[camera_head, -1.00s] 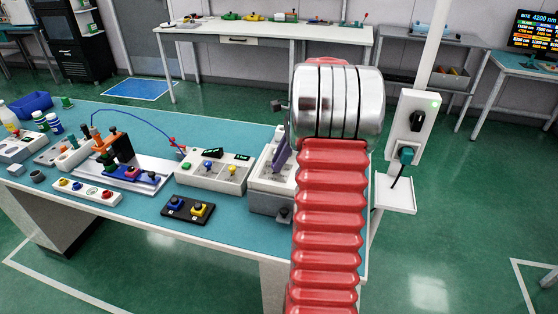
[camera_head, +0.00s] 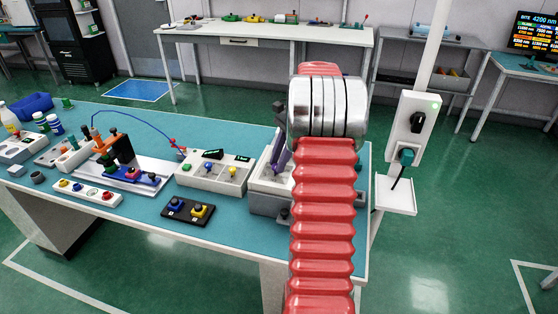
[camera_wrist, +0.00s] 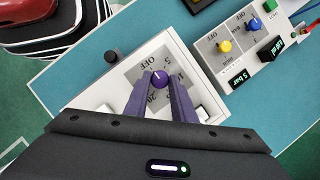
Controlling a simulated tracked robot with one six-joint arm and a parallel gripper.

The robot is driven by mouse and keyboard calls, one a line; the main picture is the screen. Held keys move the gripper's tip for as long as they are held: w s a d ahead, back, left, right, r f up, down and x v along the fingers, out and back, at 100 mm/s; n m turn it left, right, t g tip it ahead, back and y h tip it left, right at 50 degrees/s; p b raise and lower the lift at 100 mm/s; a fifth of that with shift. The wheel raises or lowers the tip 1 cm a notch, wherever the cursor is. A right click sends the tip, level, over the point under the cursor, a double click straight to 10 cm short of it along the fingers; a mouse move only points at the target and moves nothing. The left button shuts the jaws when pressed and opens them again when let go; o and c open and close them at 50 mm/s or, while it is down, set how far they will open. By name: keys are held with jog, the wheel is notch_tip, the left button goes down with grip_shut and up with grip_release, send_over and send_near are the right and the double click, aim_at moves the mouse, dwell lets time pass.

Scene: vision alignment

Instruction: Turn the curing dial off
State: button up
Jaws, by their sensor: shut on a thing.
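The curing dial (camera_wrist: 159,77) is a small purple knob on a grey panel in the wrist view. The labels OFF, 5 and 20 are printed around it. A pale mark shows on the knob, but which label it points to is too small to tell. My gripper (camera_wrist: 161,83) has its two purple fingers on either side of the knob, shut on it. In the head view the white unit with the dial (camera_head: 266,203) stands at the bench's right end. My arm hides much of it and the knob; a purple finger shows beside the arm.
A white panel with a yellow and a blue knob (camera_wrist: 238,40) stands beside the dial's unit. A black knob (camera_wrist: 111,56) sticks out at the unit's edge. A dark two-button box (camera_head: 187,210) lies in front. A post with a switch box (camera_head: 411,125) stands right of my arm.

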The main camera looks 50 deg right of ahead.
jog(key=shift+w+r, duration=0.1)
jog(key=o, duration=1.1)
jog(key=shift+c, duration=0.2)
jog(key=v, duration=1.3)
jog(key=shift+d+r, duration=0.15)
jog(key=shift+r, duration=0.1)
